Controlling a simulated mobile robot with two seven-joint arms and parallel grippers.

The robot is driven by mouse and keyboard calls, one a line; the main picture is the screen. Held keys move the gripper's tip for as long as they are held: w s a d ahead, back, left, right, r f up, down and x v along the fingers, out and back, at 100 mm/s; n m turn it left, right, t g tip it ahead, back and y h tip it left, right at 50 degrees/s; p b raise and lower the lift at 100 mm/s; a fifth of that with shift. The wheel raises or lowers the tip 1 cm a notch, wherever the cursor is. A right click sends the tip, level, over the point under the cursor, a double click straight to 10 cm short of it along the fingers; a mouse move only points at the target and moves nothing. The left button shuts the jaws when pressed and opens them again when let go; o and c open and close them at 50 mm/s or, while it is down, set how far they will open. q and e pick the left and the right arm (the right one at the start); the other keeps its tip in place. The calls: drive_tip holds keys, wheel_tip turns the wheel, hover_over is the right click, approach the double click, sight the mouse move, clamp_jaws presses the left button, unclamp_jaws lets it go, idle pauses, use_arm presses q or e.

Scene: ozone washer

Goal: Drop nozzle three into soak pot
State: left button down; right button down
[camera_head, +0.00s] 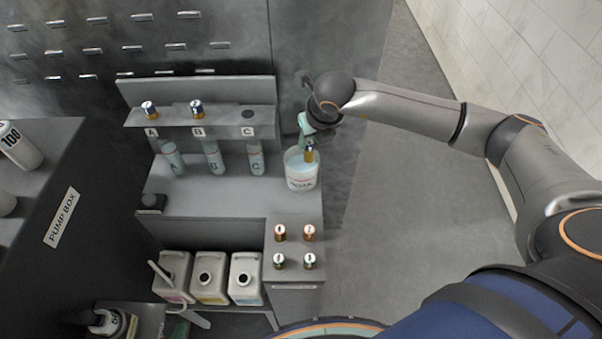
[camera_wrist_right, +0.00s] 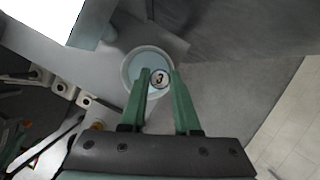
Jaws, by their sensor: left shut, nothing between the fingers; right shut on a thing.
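The soak pot (camera_head: 301,174) is a white, open-topped tub of pale blue liquid at the right end of the grey bench; its round rim shows in the wrist view (camera_wrist_right: 127,73). My right gripper (camera_head: 306,142) points down over the pot with its green fingers. It is shut on nozzle three (camera_head: 310,154), a gold nozzle whose top shows the number 3 in the wrist view (camera_wrist_right: 159,79). The nozzle appears over the pot's opening; whether it touches the liquid cannot be told. My left gripper is not in view.
A shelf (camera_head: 180,119) behind holds nozzles over A and B; the place over C is empty. Labelled bottles (camera_head: 214,159) stand below it. Several small nozzles (camera_head: 280,233) stand on a block in front of the pot. Canisters (camera_head: 245,278) sit lower left of them.

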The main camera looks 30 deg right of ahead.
drive_tip(key=shift+f, duration=0.6)
drive_tip(key=c, duration=0.6)
unclamp_jaws()
drive_tip(key=shift+o, duration=0.2)
drive_tip(key=shift+r, duration=0.1)
drive_tip(key=b+v, duration=0.1)
drive_tip(key=v, duration=1.1)
drive_tip(key=shift+s, duration=0.15)
drive_tip(key=shift+r, duration=0.15)
